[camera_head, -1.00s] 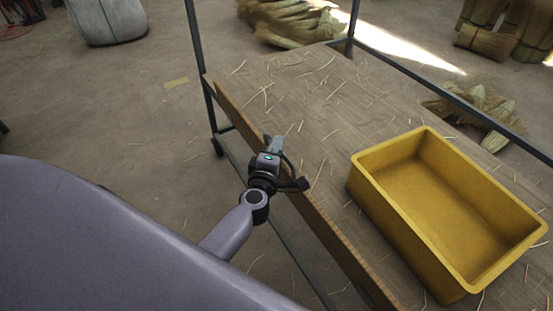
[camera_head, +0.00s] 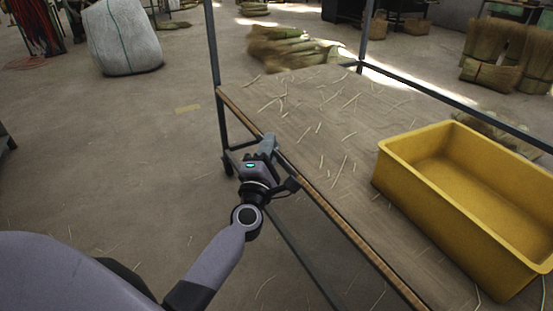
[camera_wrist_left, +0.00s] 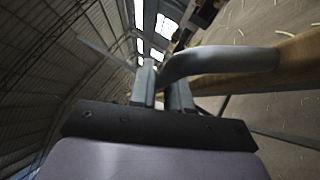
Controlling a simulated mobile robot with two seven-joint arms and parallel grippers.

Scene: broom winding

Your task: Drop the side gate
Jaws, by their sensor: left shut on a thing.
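The side gate (camera_head: 325,211) is a long wooden board along the near left edge of the cart. In the head view only a narrow brown strip of it shows, about level with the cart's deck. My left gripper (camera_head: 267,146) is at the gate's outer side, toward its far half. In the left wrist view, my left gripper (camera_wrist_left: 163,92) is shut on a bent grey handle (camera_wrist_left: 215,61), which joins the gate's wooden edge (camera_wrist_left: 300,60). The gate's outer face is mostly hidden in the head view. My right gripper is not in view.
The cart's deck (camera_head: 310,115) is strewn with straw. A yellow bin (camera_head: 400,190) stands on its right part. Dark metal posts (camera_head: 212,60) and rails frame the cart. Broom bundles (camera_head: 290,50) and a white sack (camera_head: 122,38) are behind. The floor left of the cart is clear.

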